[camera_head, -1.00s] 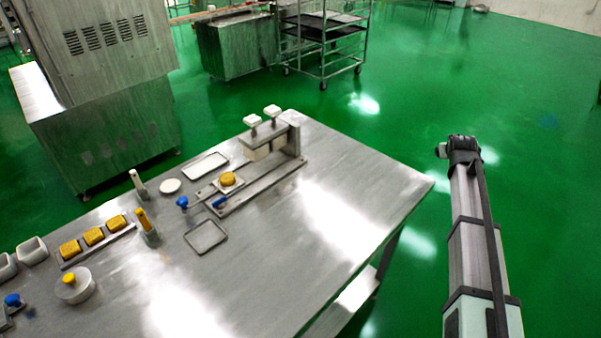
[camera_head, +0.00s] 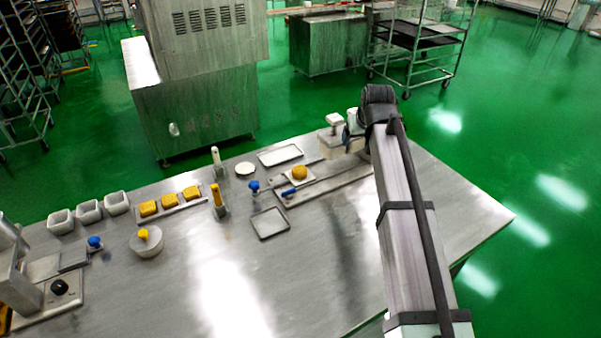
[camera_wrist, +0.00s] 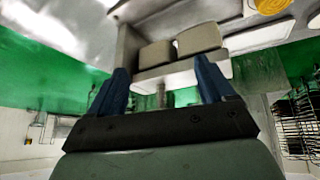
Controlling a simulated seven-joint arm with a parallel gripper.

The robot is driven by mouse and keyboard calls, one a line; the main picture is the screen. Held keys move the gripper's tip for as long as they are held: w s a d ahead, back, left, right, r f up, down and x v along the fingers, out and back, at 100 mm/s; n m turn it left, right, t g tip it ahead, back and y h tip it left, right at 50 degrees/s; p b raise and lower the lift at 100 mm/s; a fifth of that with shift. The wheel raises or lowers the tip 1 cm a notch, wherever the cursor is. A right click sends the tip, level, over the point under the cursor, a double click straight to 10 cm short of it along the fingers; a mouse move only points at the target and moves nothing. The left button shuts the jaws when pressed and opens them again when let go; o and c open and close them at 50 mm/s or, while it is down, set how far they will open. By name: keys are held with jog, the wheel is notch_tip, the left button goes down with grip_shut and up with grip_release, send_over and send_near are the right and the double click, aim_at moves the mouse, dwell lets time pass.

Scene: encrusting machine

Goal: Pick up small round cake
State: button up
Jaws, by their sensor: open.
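The small round cake (camera_head: 299,173) is yellow-brown and sits on a small pale plate on the slide of the press, towards the back right of the steel table. It also shows at the top right edge of the wrist view (camera_wrist: 270,5), partly cut off. My gripper (camera_wrist: 165,75) is open, with its two blue fingers apart and nothing between them. The pale blocks of the press show beyond the fingers. In the head view my arm reaches over the table's right part, and its end is beside the press, right of the cake. The fingertips are mostly hidden there.
The press (camera_head: 336,140) stands close to my arm's end. Blue knobs (camera_head: 254,187), a white tray (camera_head: 280,155), a grey tray (camera_head: 269,223) and an upright yellow-handled tool (camera_head: 217,200) surround the cake. Square yellow cakes (camera_head: 170,201) lie left. The front middle of the table (camera_head: 300,270) is clear.

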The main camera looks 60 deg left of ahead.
jog(key=n+g+h, duration=0.1)
jog(key=n+g, duration=0.1)
send_near(299, 169)
jog(key=v, duration=0.5)
jog(key=x, duration=1.4)
jog(key=shift+w+a, duration=0.1)
jog(key=shift+c, duration=0.2)
jog(key=shift+r, duration=0.1)
jog(key=c, duration=1.1)
